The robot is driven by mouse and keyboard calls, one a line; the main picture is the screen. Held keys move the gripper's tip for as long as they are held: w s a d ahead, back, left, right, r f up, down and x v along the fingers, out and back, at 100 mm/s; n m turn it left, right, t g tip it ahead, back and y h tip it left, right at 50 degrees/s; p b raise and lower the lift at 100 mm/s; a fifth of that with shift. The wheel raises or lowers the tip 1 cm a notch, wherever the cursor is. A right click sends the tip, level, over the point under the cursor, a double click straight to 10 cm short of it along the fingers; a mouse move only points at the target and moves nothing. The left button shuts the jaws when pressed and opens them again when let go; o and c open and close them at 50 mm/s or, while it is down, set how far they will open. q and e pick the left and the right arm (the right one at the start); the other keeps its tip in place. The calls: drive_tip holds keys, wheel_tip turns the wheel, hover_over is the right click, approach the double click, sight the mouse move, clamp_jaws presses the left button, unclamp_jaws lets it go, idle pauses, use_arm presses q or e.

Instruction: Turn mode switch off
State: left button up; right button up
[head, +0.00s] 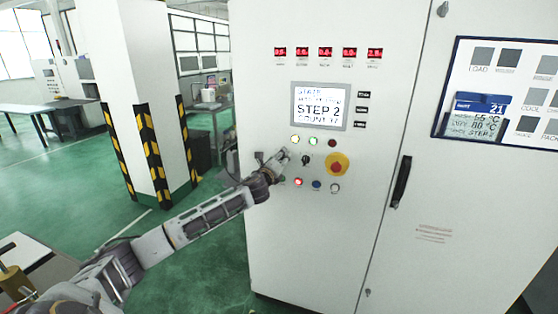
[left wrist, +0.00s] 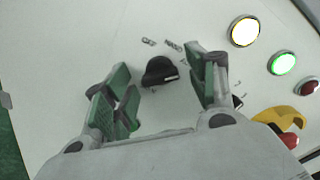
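A black rotary switch (left wrist: 160,72) with a pale pointer mark sits on the white cabinet face, with small labels above it. In the left wrist view it lies between the spread green-padded fingers of my left gripper (left wrist: 165,98), which is open and appears not to touch it. In the head view my left gripper (head: 277,162) is at the left side of the control panel and seems to hide this switch. Another black knob (head: 306,160) shows just right of the gripper. Which knob is the mode switch cannot be read from the labels. My right gripper is not in view.
Beside the gripper are a lit yellow button (head: 295,139), a lit green button (head: 313,141) and a red emergency stop (head: 337,165) on yellow. A lit red button (head: 298,182) is below. A display (head: 320,106) reads STEP 2. A black door handle (head: 401,181) is at right.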

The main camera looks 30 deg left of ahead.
use_arm(q)
drive_tip(key=c, duration=1)
drive_tip(key=shift+n, duration=0.5)
drive_tip(key=n, duration=1.6)
drive_tip(key=shift+f+n, duration=0.1)
drive_tip(key=shift+n, duration=0.3)
drive_tip(key=o, duration=1)
